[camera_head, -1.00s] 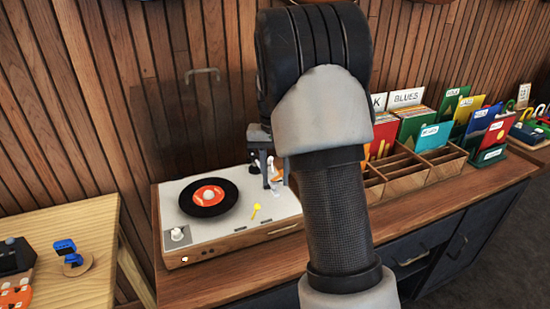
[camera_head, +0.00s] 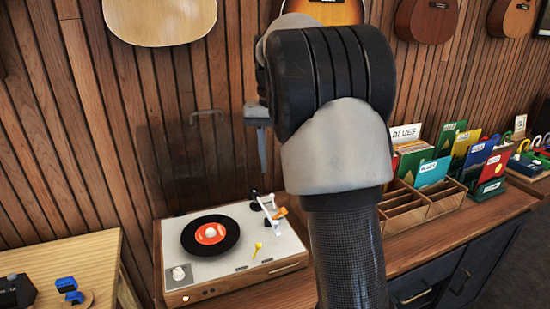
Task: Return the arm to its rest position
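My arm rises through the middle of the head view, with its thick dark and grey joint in front of the wall. Part of my gripper (camera_head: 262,150) shows left of that joint, pointing down, above and apart from the turntable's tonearm. The arm hides much of it, so its opening cannot be made out. The turntable (camera_head: 236,268) sits on the wooden counter below, with a black record (camera_head: 210,235) with an orange label on it.
A record crate (camera_head: 408,210) with dividers and colored sleeves stands right of my arm. A light wooden table (camera_head: 85,258) with small blue items is at lower left. Ukuleles or guitars (camera_head: 160,14) hang on the slatted wall above. The space around my gripper is free.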

